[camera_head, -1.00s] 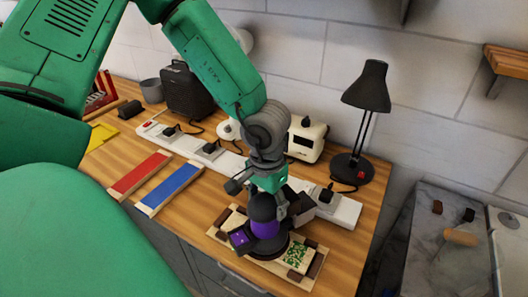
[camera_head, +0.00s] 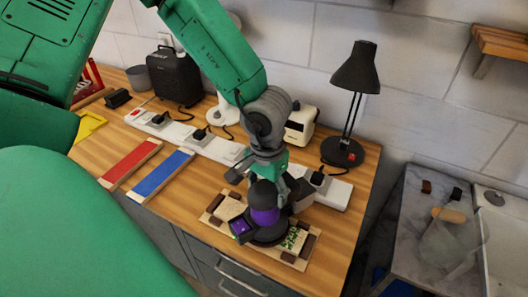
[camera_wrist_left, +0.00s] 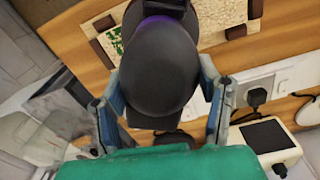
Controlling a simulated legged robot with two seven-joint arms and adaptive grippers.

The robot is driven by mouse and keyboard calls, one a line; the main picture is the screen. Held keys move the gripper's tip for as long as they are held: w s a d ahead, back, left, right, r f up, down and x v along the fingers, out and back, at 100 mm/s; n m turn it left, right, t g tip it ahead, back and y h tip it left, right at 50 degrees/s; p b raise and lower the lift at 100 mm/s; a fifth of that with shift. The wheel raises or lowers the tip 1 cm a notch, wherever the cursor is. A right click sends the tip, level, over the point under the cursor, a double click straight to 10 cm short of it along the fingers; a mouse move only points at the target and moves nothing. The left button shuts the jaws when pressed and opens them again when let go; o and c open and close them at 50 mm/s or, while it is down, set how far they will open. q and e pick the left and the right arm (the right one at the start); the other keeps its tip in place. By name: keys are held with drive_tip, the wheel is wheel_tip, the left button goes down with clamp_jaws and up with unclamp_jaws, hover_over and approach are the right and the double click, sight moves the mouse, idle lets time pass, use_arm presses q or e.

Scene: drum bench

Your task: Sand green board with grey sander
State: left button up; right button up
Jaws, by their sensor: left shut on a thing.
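The sander (camera_head: 265,216) has a dark grey and purple body. My left gripper (camera_head: 269,188) is shut on its upper body. Its pad is down over the middle of the green board, apparently in contact. The board (camera_head: 294,239) is held in a wooden frame with brown corner blocks. Green speckles show to the right of the sander, and bare pale wood shows to its left. In the left wrist view, the sander (camera_wrist_left: 160,72) sits between the fingers, with green-speckled board (camera_wrist_left: 146,38) to its left. The surface under the pad is hidden. My right gripper is not in view.
A white power strip (camera_head: 222,150) with plugs runs behind the board. A black lamp (camera_head: 343,152) stands behind right. Blue (camera_head: 162,174) and red (camera_head: 130,164) boards lie left. The bench's front edge is close to the frame.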

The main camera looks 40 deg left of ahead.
use_arm(q)
drive_tip(key=shift+w+d+f, duration=0.1)
drive_tip(key=shift+d, duration=1.1)
drive_tip(key=shift+w+d, duration=0.3)
drive_tip(key=shift+d, duration=0.6)
drive_tip(key=shift+w+d, duration=0.25)
drive_tip(key=shift+d, duration=0.6)
drive_tip(key=shift+w+r, duration=0.1)
drive_tip(key=shift+r, duration=0.15)
drive_tip(key=shift+r, duration=2.95)
